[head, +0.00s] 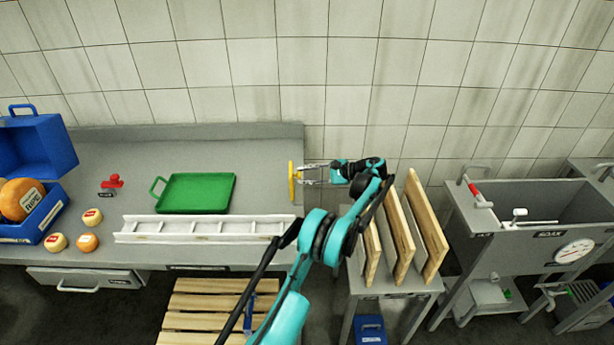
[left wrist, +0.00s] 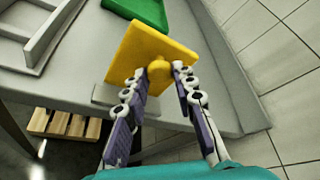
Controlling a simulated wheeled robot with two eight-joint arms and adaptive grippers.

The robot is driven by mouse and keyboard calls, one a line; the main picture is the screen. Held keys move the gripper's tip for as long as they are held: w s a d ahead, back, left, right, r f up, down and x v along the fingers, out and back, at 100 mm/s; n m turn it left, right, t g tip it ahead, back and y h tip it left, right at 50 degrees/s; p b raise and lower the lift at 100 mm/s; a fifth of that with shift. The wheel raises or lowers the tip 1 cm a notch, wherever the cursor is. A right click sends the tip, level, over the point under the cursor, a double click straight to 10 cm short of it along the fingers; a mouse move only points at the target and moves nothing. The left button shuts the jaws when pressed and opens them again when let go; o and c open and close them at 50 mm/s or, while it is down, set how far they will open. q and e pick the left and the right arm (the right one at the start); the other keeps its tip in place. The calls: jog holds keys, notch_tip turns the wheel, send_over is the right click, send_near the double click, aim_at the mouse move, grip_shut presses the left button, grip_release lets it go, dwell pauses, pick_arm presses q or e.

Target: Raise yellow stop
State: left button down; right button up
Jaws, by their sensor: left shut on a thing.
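The yellow stop (head: 292,182) is a flat yellow plate with a round knob, seen nearly edge-on and upright near the right end of the grey table. In the left wrist view its broad face (left wrist: 135,50) shows. My left gripper (head: 308,174) reaches it from the right. In the left wrist view the fingertips (left wrist: 159,72) are closed around the knob. The white slotted chute (head: 205,228) lies along the table's front, its right end close to the stop. I cannot tell whether the stop's lower edge touches anything. My right gripper is not in view.
A green tray (head: 200,193), a red stamp (head: 113,181), several small cheeses (head: 92,217) and an open blue case (head: 42,218) with a large wheel are on the table (head: 230,140). Upright wooden boards (head: 400,235) stand right of my arm. A sink (head: 540,205) is farther right.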

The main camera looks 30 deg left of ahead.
pick_arm(q)
jog(key=c, duration=1.2)
grip_release()
jog(key=v, duration=1.2)
